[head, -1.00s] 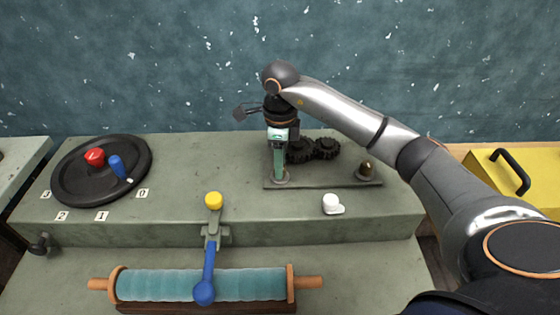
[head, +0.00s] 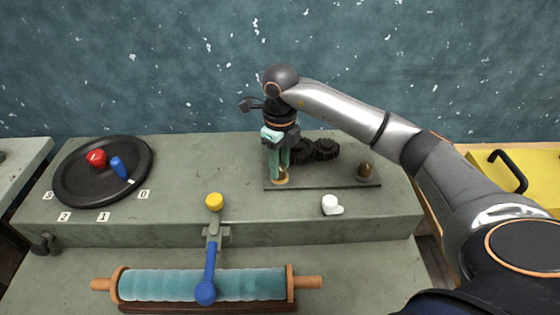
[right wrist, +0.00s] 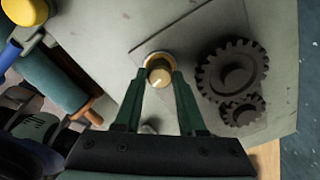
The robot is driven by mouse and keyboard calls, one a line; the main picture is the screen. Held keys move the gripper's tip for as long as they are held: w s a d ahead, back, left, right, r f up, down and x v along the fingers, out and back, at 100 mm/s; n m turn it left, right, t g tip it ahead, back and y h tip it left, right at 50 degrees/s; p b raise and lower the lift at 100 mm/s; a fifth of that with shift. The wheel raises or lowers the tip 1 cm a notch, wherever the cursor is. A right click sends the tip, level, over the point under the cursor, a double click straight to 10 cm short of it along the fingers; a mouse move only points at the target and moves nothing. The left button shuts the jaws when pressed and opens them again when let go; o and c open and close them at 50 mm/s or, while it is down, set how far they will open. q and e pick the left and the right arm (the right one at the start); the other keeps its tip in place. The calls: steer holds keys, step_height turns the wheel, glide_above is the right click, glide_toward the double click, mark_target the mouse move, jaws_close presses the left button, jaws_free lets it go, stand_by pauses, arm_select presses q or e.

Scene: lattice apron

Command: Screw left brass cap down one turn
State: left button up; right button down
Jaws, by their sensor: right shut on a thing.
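The left brass cap (head: 281,180) sits at the left end of a dark flat plate (head: 325,186) on the green bench top. My right gripper (head: 279,179) points straight down over it, its green fingers on either side of the cap. In the right wrist view the cap (right wrist: 158,76) shows a pale mark on its top, and the fingertips (right wrist: 159,80) are shut on its sides. My left gripper is not in view.
Dark gears (head: 318,151) stand close behind and right of the gripper. A white knob (head: 331,204) and a yellow knob (head: 214,201) are in front. A black dial (head: 80,190) with red and blue handles lies left. A teal roller (head: 190,283) lies in front.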

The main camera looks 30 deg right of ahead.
steer(key=shift+m+p, duration=0.3)
steer(key=shift+m, duration=1.6)
steer(key=shift+c, duration=2.4)
jaws_free()
step_height(320, 180, up, 13)
steer(key=shift+f, duration=0.2)
